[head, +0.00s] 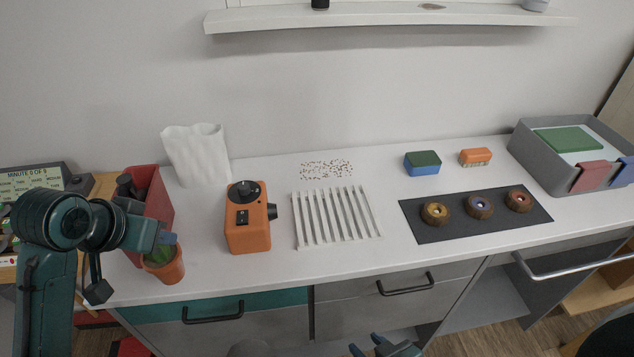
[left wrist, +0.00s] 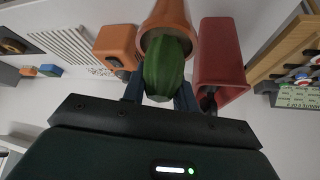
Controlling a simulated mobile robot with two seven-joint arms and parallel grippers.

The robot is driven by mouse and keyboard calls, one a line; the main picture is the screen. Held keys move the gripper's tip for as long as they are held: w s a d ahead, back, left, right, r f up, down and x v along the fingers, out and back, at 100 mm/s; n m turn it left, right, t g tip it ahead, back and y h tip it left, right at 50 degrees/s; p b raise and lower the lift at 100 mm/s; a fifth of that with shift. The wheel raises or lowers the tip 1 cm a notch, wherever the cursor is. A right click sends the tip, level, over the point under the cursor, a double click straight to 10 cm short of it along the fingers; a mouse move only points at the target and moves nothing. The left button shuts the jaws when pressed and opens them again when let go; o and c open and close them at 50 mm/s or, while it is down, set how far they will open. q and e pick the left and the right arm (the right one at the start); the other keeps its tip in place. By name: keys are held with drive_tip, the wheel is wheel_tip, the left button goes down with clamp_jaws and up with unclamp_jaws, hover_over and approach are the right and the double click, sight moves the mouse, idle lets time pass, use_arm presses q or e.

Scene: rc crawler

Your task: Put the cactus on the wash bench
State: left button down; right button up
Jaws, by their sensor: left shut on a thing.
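The cactus (left wrist: 163,72) is a ribbed green plant in a terracotta pot (head: 164,270). My left gripper (head: 167,243) is shut on the cactus, and its fingers (left wrist: 159,92) lie on both sides of the plant in the left wrist view. In the head view the arm hides most of the cactus. The pot is upright at the left front of the white bench top (head: 290,268); I cannot tell whether its base touches the surface. My right gripper (head: 368,346) shows only partly at the bottom edge, its fingertips apart and nothing between them.
A red bin (head: 158,205) stands close behind the pot. An orange device (head: 247,232) is to its right, then a white slatted rack (head: 336,216). Bench between pot and orange device is clear.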

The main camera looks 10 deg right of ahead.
use_arm(q)
drive_tip(key=w+d+r+m+g+h, duration=0.2)
drive_tip(key=w+m, duration=0.2)
drive_tip(key=m, duration=0.1)
drive_tip(key=w+d+r+m+g+h, duration=0.2)
drive_tip(key=w+m, duration=0.3)
wheel_tip(320, 180, down, 10)
drive_tip(key=shift+a+f+n, duration=0.2)
drive_tip(key=shift+a+n, duration=0.1)
drive_tip(key=shift+f, duration=0.15)
drive_tip(key=c, duration=1.1)
unclamp_jaws()
drive_tip(key=v, duration=1.2)
drive_tip(key=shift+s+d+r, duration=0.2)
drive_tip(key=shift+r, duration=0.05)
